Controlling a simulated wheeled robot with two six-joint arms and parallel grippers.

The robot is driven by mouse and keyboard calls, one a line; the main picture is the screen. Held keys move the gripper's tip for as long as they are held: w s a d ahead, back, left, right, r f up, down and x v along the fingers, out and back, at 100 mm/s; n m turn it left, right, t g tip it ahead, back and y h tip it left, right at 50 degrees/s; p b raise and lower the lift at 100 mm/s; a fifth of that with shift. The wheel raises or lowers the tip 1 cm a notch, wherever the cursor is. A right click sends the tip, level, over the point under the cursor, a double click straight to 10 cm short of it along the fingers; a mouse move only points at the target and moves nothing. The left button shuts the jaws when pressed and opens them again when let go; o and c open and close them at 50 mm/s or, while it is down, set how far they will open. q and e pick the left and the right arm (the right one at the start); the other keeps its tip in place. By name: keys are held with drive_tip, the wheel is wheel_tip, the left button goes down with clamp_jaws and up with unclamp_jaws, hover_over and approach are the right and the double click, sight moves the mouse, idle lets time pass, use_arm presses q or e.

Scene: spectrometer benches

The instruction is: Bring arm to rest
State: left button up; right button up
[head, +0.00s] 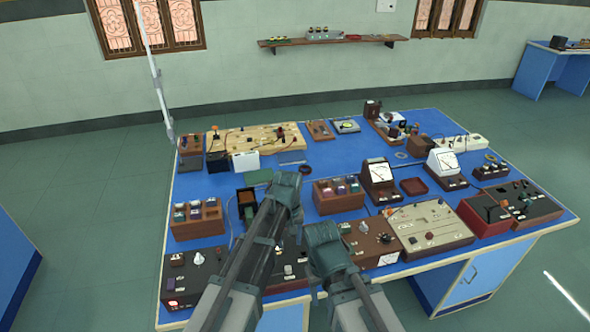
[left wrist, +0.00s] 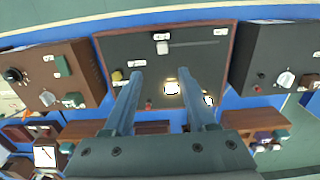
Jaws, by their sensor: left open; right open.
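My left arm comes in from the lower left in the head view, and its teal upper end (head: 286,188) is over the near half of the bench. In the left wrist view my left gripper (left wrist: 160,74) has its two fingers apart with nothing between them. They hang over a dark-topped box (left wrist: 180,50) with small lamps and a slider. I cannot tell the height gap. My right arm rises from the bottom edge of the head view, and my right gripper (head: 325,242) is beside a brown control box (head: 372,240), open, with no held object visible. Its fingertips are hard to make out.
The blue bench (head: 340,155) is crowded with instruments. A wooden sample rack (head: 197,220) and a dark box with a knob (head: 193,272) stand left of my arms. A beige panel (head: 430,225) and meters (head: 378,178) stand right. Open floor (head: 80,190) lies left.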

use_arm(q)
drive_tip(key=s+a+f+m+y+b, duration=0.1)
drive_tip(key=s+m, duration=0.6)
drive_tip(key=s, duration=1)
drive_tip(key=shift+s+a+f+b, duration=0.25)
drive_tip(key=shift+a+f+b, duration=0.1)
drive_tip(key=shift+f+b, duration=0.3)
use_arm(e)
wheel_tip(320, 180, down, 2)
drive_tip(key=shift+f, duration=0.2)
idle(1.6)
